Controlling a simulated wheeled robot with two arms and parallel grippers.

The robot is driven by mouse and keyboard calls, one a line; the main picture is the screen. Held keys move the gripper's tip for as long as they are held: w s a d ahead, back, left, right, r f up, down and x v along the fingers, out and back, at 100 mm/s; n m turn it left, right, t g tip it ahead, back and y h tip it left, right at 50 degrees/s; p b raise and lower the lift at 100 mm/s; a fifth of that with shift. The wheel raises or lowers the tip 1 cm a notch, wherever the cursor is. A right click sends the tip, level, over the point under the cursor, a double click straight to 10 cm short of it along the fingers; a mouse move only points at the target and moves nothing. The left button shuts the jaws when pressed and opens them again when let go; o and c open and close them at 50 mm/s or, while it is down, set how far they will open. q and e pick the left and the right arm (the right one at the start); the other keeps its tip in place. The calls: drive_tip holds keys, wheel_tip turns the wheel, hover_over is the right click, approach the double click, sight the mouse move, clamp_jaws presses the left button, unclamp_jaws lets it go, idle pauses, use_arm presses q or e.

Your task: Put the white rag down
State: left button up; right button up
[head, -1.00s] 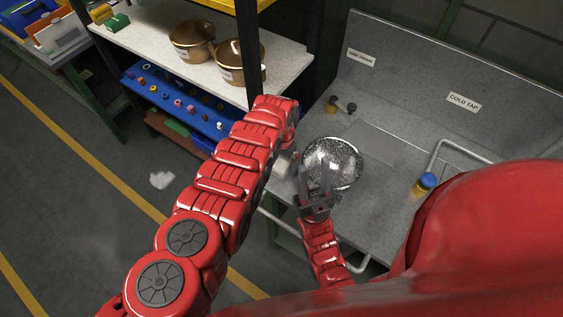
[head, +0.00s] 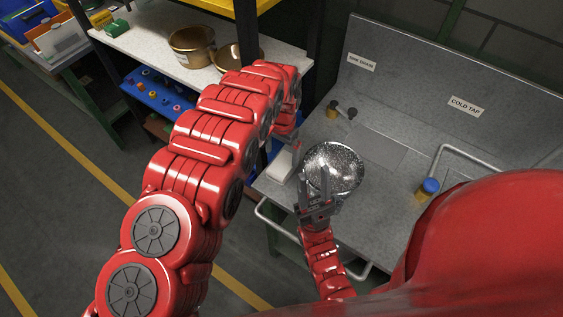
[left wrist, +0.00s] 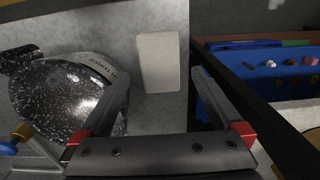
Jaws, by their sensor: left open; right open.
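The white rag (head: 281,165) looks like a folded pale block on the grey sink counter, left of the speckled pot. It also shows in the left wrist view (left wrist: 158,60), lying on the counter beyond my left fingertips. My left gripper (head: 289,143) is over the counter's left side near the rag, partly hidden by its own arm. In the left wrist view its fingers (left wrist: 160,82) are spread apart, with nothing gripped between them. My right gripper (head: 316,188) is open, its fingers overlapping the near-left side of the speckled pot (head: 340,158); contact cannot be told.
The sink counter (head: 385,205) has a blue-capped valve (head: 428,188) at right and a small tap (head: 350,111) at the back. The shelf (head: 150,60) at left holds brass pots (head: 192,44). Blue bins of small parts (head: 160,90) sit below.

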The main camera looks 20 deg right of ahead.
sight(282, 165)
use_arm(q)
wheel_tip(282, 165, up, 4)
drive_tip(key=shift+r, duration=0.1)
idle(0.6)
